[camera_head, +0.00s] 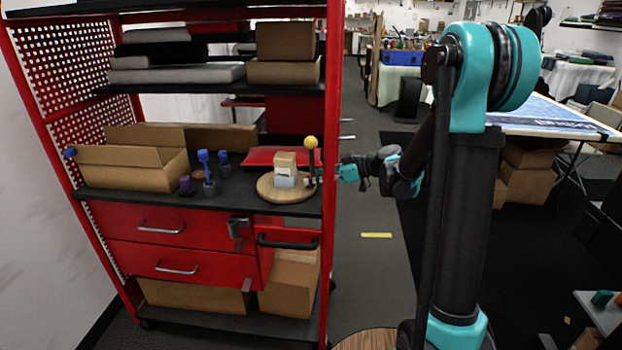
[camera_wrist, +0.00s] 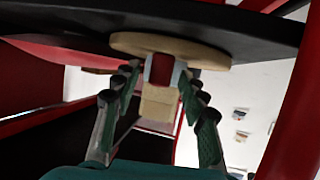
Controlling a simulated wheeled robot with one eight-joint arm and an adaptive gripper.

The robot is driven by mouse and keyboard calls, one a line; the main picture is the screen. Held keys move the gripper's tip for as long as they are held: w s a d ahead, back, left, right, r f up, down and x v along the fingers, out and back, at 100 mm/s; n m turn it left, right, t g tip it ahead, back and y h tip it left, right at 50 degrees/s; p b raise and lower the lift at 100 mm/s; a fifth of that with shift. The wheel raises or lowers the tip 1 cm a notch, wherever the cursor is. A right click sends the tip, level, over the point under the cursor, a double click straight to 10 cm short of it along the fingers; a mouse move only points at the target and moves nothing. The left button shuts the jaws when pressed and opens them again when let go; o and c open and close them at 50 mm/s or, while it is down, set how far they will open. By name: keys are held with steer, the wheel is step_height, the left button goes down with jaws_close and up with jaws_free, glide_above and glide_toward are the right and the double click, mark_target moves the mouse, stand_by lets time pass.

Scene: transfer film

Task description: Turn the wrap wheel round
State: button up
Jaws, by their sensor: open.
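The wrap wheel is a round pale wooden disc (camera_head: 272,195) on the black shelf, near its right end. A small tan and white box (camera_head: 285,166) stands on it. A dark upright handle with a yellow knob (camera_head: 311,142) rises at its right side. In the wrist view the disc (camera_wrist: 125,43) shows edge-on at the top, with the scene rolled over; the tan box (camera_wrist: 158,103) shows between the fingers. My gripper (camera_head: 343,173) is just right of the wheel, beside the red rack post. Its fingers (camera_wrist: 157,78) are apart. I cannot tell whether they touch anything.
The red rack post (camera_head: 331,110) stands close to my gripper. An open carton (camera_head: 135,168), blue-topped items (camera_head: 207,170) and a red flat piece (camera_head: 270,156) share the shelf. Red drawers (camera_head: 170,263) sit below. The floor right of the rack is open.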

steer(key=shift+x, duration=0.9)
jaws_close()
